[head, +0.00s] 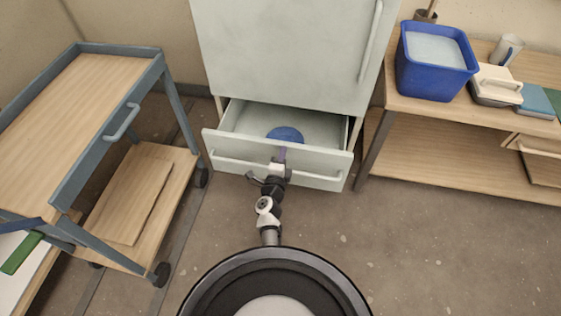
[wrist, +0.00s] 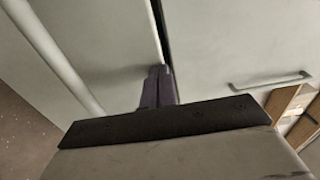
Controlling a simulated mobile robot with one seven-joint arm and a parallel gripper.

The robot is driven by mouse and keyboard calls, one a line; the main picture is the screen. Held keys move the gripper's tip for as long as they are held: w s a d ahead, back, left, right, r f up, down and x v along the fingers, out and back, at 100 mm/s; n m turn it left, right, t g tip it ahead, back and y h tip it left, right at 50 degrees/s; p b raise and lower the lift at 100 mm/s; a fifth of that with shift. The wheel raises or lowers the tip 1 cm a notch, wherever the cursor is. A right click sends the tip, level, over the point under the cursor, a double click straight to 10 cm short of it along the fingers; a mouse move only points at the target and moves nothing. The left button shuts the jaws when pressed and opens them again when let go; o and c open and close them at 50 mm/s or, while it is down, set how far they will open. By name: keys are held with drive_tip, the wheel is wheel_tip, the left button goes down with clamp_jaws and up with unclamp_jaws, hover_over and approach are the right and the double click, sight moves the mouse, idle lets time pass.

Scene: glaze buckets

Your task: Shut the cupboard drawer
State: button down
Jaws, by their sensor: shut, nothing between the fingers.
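The pale grey-green cupboard (head: 285,50) stands at the back centre with its door closed. Its bottom drawer (head: 225,143) is pulled out, with its inside showing. A bar handle (head: 228,160) runs along the drawer front. A blue round thing (head: 285,133) lies inside the drawer. My gripper (head: 282,154) is at the middle of the drawer front, near its top edge. In the wrist view its dark purple fingers (wrist: 158,86) are together with nothing between them, close to a pale panel. I cannot tell whether the fingertips touch it.
A blue-framed trolley (head: 75,150) with wooden shelves stands at left. A wooden bench (head: 450,110) at right carries a blue tub (head: 432,80), a lidded box (head: 497,85) and a mug (head: 507,49). The floor (head: 420,245) in front of the bench is clear.

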drive_tip(key=b+x, duration=0.4)
drive_tip(key=x, duration=1.2)
drive_tip(key=shift+b, duration=0.3)
drive_tip(key=shift+s, duration=0.1)
